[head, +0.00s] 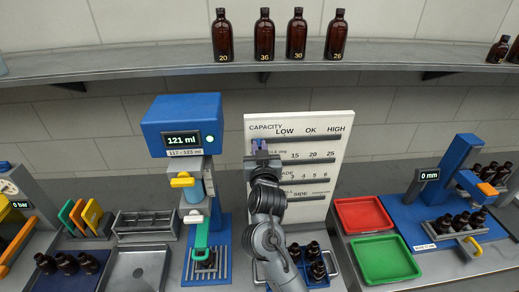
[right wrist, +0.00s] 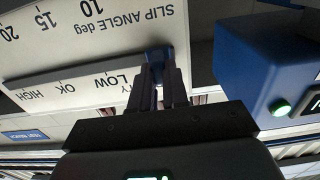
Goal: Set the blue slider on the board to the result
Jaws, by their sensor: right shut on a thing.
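A white board (head: 332,185) stands upright behind the bench, with a CAPACITY row marked LOW, OK and HIGH above several other rows with dark slots. My right gripper (head: 262,157) is at the left end of the CAPACITY row, left of LOW. In the right wrist view its fingers (right wrist: 160,78) are shut on a small dark blue slider (right wrist: 157,54) close to the board face. The fingers and arm hide part of the slider and the left ends of the rows. A blue machine (head: 181,125) reads 121 ml, with 117 - 123 ml printed below. My left gripper is not in view.
A red tray (head: 364,214) and a green tray (head: 385,259) lie right of the board. A blue gauge station (head: 428,200) reading 0 mm stands farther right. Bottles stand on the shelf (head: 180,63) above. The blue machine stands close to the board's left side.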

